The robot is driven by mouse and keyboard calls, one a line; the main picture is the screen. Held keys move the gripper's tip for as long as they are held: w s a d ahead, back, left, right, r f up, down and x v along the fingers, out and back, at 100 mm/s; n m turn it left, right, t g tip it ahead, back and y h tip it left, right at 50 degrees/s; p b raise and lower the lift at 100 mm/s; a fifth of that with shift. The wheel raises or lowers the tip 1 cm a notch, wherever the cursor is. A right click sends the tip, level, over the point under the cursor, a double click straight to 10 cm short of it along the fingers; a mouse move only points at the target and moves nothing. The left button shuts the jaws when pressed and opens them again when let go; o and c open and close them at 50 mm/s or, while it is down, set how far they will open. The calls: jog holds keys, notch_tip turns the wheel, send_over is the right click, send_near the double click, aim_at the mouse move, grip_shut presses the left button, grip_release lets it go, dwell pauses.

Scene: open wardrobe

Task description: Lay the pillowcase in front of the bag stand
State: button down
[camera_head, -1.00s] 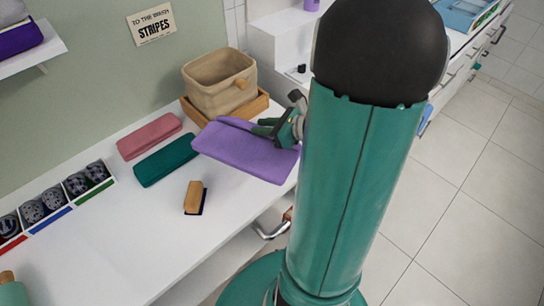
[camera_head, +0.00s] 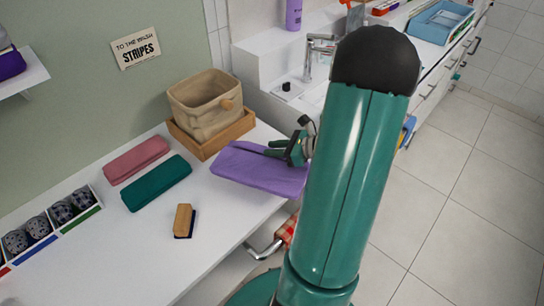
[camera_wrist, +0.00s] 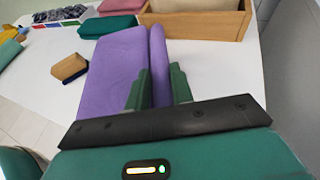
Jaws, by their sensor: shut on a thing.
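The pillowcase appears to be the folded purple cloth (camera_head: 262,172), just in front of the wooden bag stand (camera_head: 238,130), which holds a beige bag (camera_head: 200,112). My gripper (camera_head: 292,150) is at the cloth's right end, shut on it. In the wrist view, the green fingers of my gripper (camera_wrist: 160,84) pinch a raised fold of the purple cloth (camera_wrist: 112,72), with the wooden stand (camera_wrist: 205,28) beyond. The cloth looks nearly level, low over the white counter; I cannot tell whether all of it touches. My arm hides some of the area to its right.
A pink folded cloth (camera_head: 137,160) and a dark green one (camera_head: 157,183) lie left of the purple cloth. A wooden brush (camera_head: 184,221) lies nearer. A divided tray (camera_head: 45,228) holds dark rolled items at left. The sink faucet (camera_head: 318,50) stands behind.

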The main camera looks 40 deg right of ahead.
jog(key=f, duration=0.1)
jog(key=w+d+f, duration=0.1)
jog(key=w+f, duration=0.1)
jog(key=shift+w+d+f, duration=0.35)
jog(key=shift+w+f, duration=0.05)
jog(key=shift+f, duration=1.55)
jog(key=shift+f, duration=0.1)
jog(key=c, duration=1.2)
grip_release()
